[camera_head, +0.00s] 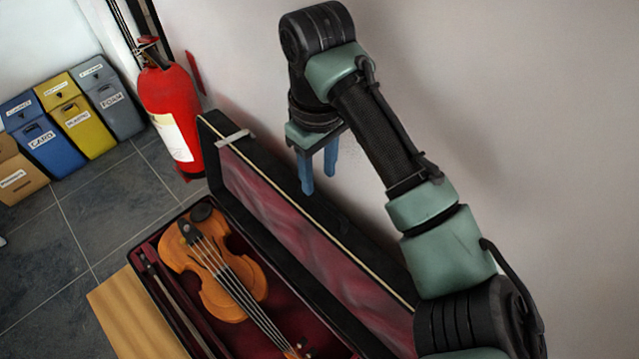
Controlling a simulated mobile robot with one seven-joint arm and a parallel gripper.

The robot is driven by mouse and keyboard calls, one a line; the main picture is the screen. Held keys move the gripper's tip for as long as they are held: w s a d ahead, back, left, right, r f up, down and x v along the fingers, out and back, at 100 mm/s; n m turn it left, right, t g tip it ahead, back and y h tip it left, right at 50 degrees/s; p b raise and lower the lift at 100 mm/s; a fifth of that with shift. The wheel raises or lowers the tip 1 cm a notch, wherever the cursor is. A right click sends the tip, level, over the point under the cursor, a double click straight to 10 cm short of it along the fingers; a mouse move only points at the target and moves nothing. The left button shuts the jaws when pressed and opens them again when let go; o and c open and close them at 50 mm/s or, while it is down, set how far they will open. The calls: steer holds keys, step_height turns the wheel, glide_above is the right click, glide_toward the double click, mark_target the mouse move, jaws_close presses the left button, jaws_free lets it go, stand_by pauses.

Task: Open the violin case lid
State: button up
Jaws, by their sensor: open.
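The violin case (178,212) rests on a wooden surface, with a dark red lining. Its lid (290,231) stands raised along the wall side, its red inner face showing. An orange-brown violin (228,282) lies inside, and a bow (170,300) lies along the left side. My gripper (318,190) has two blue fingers pointing down, open with a gap and nothing between them. In the picture it is over the upper edge of the lid, on the wall side. I cannot tell whether it touches the lid. The case's near end is cut off by the frame.
A pale wall (500,110) stands close behind the lid and my arm. A red fire extinguisher (170,105) is by the case's far end. Several labelled bins (85,120) line the wall at left. The tiled floor (105,215) between is clear. A wooden surface (130,320) shows at lower left.

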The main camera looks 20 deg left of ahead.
mark_target(319, 196)
steer(key=shift+f+p, duration=0.5)
steer(key=shift+f, duration=2.05)
jaws_close()
